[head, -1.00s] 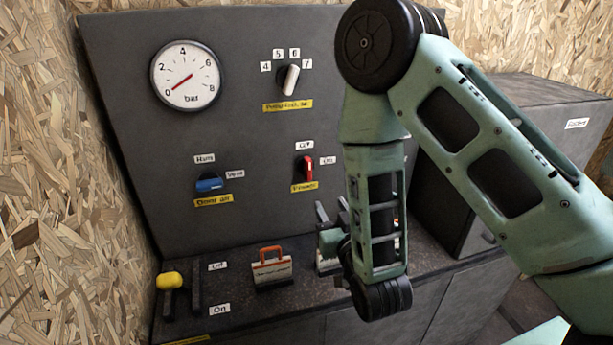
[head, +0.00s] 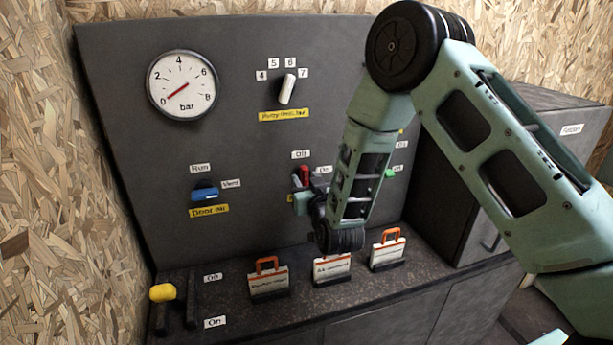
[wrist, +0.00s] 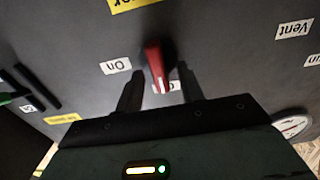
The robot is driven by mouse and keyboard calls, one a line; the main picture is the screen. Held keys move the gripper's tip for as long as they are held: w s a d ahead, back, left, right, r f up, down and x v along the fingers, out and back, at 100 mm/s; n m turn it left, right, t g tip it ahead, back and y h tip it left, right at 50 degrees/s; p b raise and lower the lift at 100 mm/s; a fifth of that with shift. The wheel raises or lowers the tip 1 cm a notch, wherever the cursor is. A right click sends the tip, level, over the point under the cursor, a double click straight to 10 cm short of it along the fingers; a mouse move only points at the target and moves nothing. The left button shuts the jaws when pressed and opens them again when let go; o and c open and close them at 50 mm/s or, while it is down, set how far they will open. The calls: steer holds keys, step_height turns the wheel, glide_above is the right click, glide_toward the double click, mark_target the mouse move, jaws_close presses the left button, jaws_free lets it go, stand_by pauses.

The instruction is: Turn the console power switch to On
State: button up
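The red power switch (head: 304,173) is on the dark console panel, its handle upright and pointing at the Off label (head: 300,154). The On label (head: 323,170) is to its right. In the wrist view, which is upside down, the red switch (wrist: 155,62) sits between the two dark fingers of my gripper (wrist: 160,80), with a gap on both sides. The fingers are open. The On label (wrist: 115,66) is left of them there. In the head view my gripper (head: 301,186) is at the switch, partly hidden by my wrist.
A blue door-air knob (head: 205,193) is left of the switch and a white selector knob (head: 287,89) above it. A pressure gauge (head: 182,85) is at upper left. Orange-handled tags (head: 268,278) and a yellow-tipped lever (head: 162,292) stand on the ledge below.

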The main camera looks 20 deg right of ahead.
steer(key=shift+w, duration=0.35)
jaws_close()
steer(key=shift+f+b, duration=0.1)
steer(key=shift+b, duration=0.3)
steer(key=shift+d+f+m+b, duration=0.15)
steer(key=shift+m+b, duration=2.85)
steer(key=shift+b, duration=0.25)
steer(key=shift+d+f+m+b, duration=0.1)
steer(key=shift+d+m+b, duration=0.05)
steer(key=shift+m+b, duration=3)
steer(key=shift+d+f+m+b, duration=0.15)
steer(key=shift+m+b, duration=2.7)
steer(key=shift+b, duration=0.55)
